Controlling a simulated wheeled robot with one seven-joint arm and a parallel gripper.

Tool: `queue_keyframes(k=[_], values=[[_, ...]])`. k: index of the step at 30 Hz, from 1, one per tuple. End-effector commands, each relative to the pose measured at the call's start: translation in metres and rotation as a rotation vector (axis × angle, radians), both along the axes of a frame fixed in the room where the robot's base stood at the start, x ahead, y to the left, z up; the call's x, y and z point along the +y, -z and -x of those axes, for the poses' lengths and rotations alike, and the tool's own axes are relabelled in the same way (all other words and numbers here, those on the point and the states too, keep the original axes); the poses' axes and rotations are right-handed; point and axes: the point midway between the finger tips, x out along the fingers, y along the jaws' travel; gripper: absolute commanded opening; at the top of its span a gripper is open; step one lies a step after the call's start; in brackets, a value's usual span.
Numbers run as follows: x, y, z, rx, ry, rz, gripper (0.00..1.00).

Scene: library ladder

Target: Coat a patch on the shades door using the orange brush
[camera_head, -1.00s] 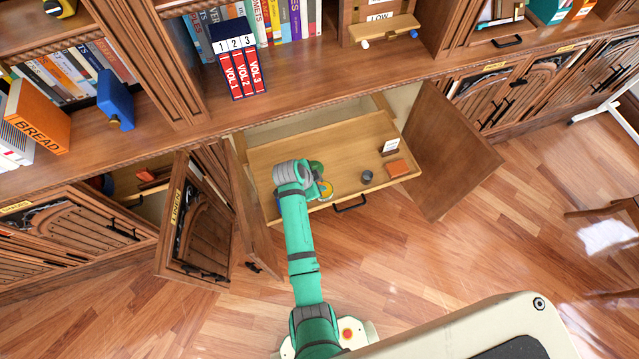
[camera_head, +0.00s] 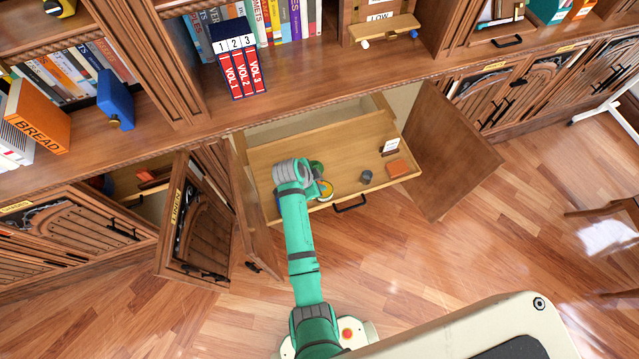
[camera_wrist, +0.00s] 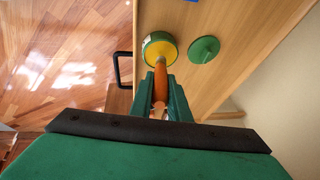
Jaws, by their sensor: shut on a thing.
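In the wrist view my gripper (camera_wrist: 160,100) is shut on the orange brush (camera_wrist: 160,80), gripping its handle. The brush's pale head points into or just over a round green-rimmed pot with a yellow inside (camera_wrist: 161,49); I cannot tell whether it touches. The pot also shows in the head view (camera_head: 326,190), in the pulled-out drawer beside my arm's end. Several cabinet doors have yellow labels, but I cannot read which is the shades door.
A green disc (camera_wrist: 204,50) lies beside the pot. The wooden drawer (camera_head: 345,135) also holds a grey cup (camera_head: 366,177), a reddish block (camera_head: 398,168) and a white card (camera_head: 389,147). Open doors flank it at left (camera_head: 199,235) and right (camera_head: 447,160). Clear floor lies in front.

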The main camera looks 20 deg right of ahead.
Motion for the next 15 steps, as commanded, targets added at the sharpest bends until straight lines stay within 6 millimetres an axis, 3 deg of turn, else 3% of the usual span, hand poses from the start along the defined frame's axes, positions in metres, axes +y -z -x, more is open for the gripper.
queue_keyframes(k=[15], values=[[0.000, -0.037, -0.001, -0.005, 0.000, 0.001, 0.00]])
